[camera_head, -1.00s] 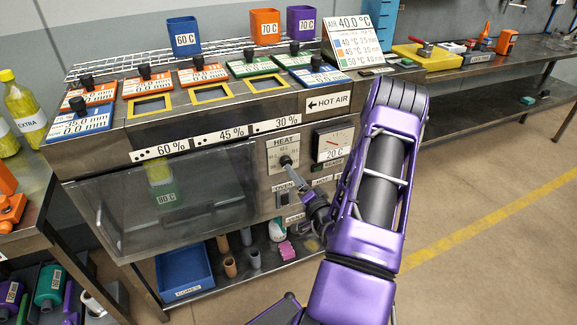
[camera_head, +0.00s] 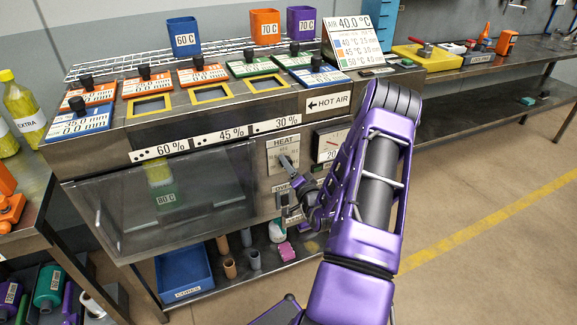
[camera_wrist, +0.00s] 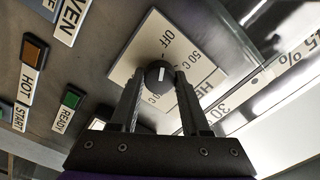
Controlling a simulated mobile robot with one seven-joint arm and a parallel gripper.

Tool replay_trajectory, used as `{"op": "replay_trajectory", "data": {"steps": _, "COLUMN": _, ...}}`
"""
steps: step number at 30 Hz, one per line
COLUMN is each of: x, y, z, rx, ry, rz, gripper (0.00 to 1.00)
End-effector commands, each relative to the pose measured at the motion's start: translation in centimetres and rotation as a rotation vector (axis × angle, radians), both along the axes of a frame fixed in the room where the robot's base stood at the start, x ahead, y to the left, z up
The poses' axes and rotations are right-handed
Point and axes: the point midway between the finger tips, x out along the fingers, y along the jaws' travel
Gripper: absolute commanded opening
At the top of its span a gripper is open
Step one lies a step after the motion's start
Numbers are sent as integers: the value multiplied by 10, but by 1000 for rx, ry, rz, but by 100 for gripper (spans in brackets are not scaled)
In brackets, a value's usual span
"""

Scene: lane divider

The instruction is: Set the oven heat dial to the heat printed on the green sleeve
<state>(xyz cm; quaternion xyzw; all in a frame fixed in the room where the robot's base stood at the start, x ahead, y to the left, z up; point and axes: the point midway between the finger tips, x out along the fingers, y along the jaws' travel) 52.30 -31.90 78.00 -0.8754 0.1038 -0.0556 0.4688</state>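The oven heat dial (camera_head: 285,161) is a dark round knob on a white plate marked HEAT, on the oven front. In the wrist view the knob (camera_wrist: 158,74) shows a white line; OFF and 50 C are readable around it, another mark is partly hidden. Which mark the line points at I cannot tell. The green sleeve (camera_head: 167,197) is behind the oven's glass, below something yellow; its label appears to read 80 C. My gripper (camera_head: 289,192) is open and empty, just below the dial in the head view. In the wrist view its fingertips (camera_wrist: 158,84) lie either side of the knob with gaps.
The oven window (camera_head: 110,215) is left of the dial. A gauge (camera_head: 328,146) is right of it, partly hidden by my arm. A blue bin (camera_head: 183,275) stands on the shelf below.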

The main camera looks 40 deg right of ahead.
Motion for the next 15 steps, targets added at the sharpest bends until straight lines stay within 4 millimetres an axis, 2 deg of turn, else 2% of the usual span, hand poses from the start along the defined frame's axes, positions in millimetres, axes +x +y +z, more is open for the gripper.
{"op": "replay_trajectory", "data": {"steps": 1, "x": 0, "y": 0, "z": 0, "rx": 0, "ry": 0, "rz": 0, "gripper": 24}}
{"op": "replay_trajectory", "data": {"steps": 5, "x": 0, "y": 0, "z": 0, "rx": 0, "ry": 0, "rz": 0, "gripper": 1}}
{"op": "replay_trajectory", "data": {"steps": 15, "x": 0, "y": 0, "z": 0, "rx": 30, "ry": -7, "rz": 0, "gripper": 0}}
